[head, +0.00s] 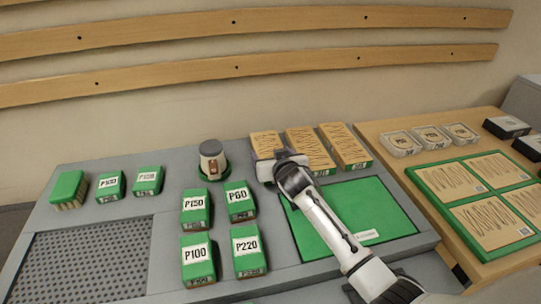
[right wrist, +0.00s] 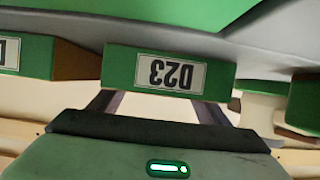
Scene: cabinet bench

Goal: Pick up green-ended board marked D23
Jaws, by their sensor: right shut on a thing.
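The board marked D23 shows its green end and white label, upside down, in the right wrist view (right wrist: 168,72). My right gripper (right wrist: 157,105) has one finger at each side of that green end and is shut on it. In the head view the right gripper (head: 281,166) is at the near end of the leftmost of three wooden boards (head: 267,142) and hides that end. I cannot tell whether the board is clear of the bench. My left gripper is not in view.
Two more green-ended boards (head: 310,150) (head: 345,146) lie close to the right. A green mat (head: 318,229) lies in front, under my right arm. Green blocks marked P60 (head: 240,202) and P150 (head: 195,212) stand left. A grey-topped cup (head: 212,160) stands behind them.

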